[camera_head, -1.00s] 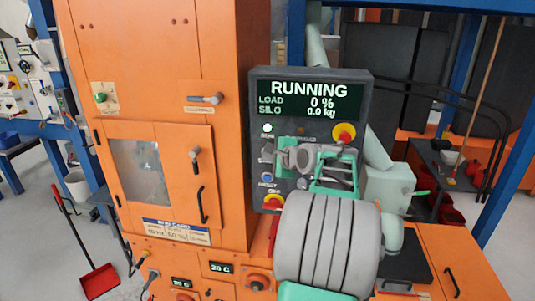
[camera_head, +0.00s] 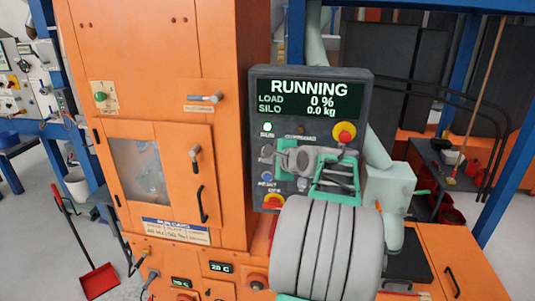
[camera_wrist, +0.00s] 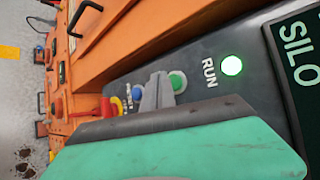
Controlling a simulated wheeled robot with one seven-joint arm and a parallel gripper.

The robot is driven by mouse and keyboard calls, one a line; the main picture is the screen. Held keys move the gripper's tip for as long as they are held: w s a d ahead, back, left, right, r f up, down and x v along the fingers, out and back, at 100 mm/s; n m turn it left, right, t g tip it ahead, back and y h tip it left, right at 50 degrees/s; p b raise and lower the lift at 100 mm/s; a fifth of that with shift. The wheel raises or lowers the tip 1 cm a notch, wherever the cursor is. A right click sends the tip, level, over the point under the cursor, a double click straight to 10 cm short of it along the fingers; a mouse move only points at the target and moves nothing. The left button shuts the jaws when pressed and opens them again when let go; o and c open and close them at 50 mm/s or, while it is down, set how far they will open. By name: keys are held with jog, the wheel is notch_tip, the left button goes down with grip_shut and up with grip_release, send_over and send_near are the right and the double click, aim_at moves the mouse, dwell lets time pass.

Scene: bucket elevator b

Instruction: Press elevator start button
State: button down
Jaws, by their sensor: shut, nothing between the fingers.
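The control panel (camera_head: 362,92) has a display reading RUNNING, load 0 % and silo 0.0 kg. The RUN lamp (camera_head: 267,127) is lit; it also shows in the wrist view (camera_wrist: 232,65). In the wrist view a green button (camera_wrist: 178,82) sits below the RUN lamp in the panel's column, with a blue button (camera_wrist: 137,93) beyond it. My gripper (camera_head: 283,160) is shut and empty, in front of the panel's left column. In the wrist view its grey fingertips (camera_wrist: 158,91) lie between the green and blue buttons; contact cannot be told. The green button is mostly hidden in the head view.
A red-and-yellow stop button (camera_head: 344,132) is at the panel's right. A red-and-yellow switch (camera_head: 273,202) is at its lower left. The orange cabinet (camera_head: 190,90) with protruding handles stands left of the panel. A pale pipe (camera_head: 376,148) runs behind the panel's right side.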

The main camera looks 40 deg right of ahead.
jog(key=shift+s+a+b, duration=0.3)
jog(key=shift+s+a, duration=0.45)
jog(key=shift+a, duration=0.25)
jog(key=shift+s+a+b, duration=0.25)
jog(key=shift+s+a, duration=0.5)
jog(key=shift+a, duration=0.2)
